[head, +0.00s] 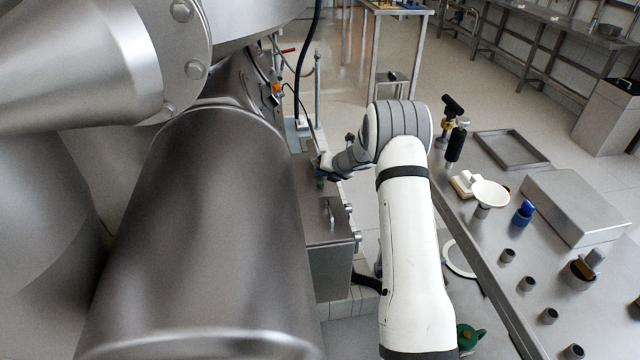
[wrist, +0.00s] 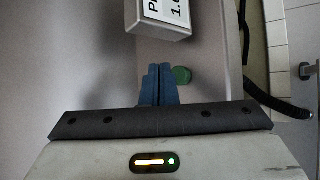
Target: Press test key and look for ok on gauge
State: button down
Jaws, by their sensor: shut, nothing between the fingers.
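My gripper (wrist: 159,70) is shut and empty, its two blue fingers together in the wrist view. A round green button (wrist: 181,75), which looks like the test key, sits on a grey panel just right of the fingertips and partly behind them. I cannot tell whether the fingers touch it. A grey box with a white label (wrist: 165,12), cut off at the top, shows "P" and "1.0"; it may be the gauge, and no "ok" is readable. In the head view my gripper (head: 320,168) is low over the steel cabinet (head: 328,225) beside the machine.
The large steel separator (head: 205,230) fills the left. A steel bench (head: 530,255) at the right holds a white dish (head: 490,193), a blue bottle (head: 524,212), a tray (head: 513,150) and several small cups. A black hose (wrist: 275,100) runs right of the panel.

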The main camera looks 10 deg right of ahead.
aim_at(323, 184)
notch_tip(323, 184, up, 6)
jog(key=p, duration=0.4)
jog(key=shift+f, duration=0.25)
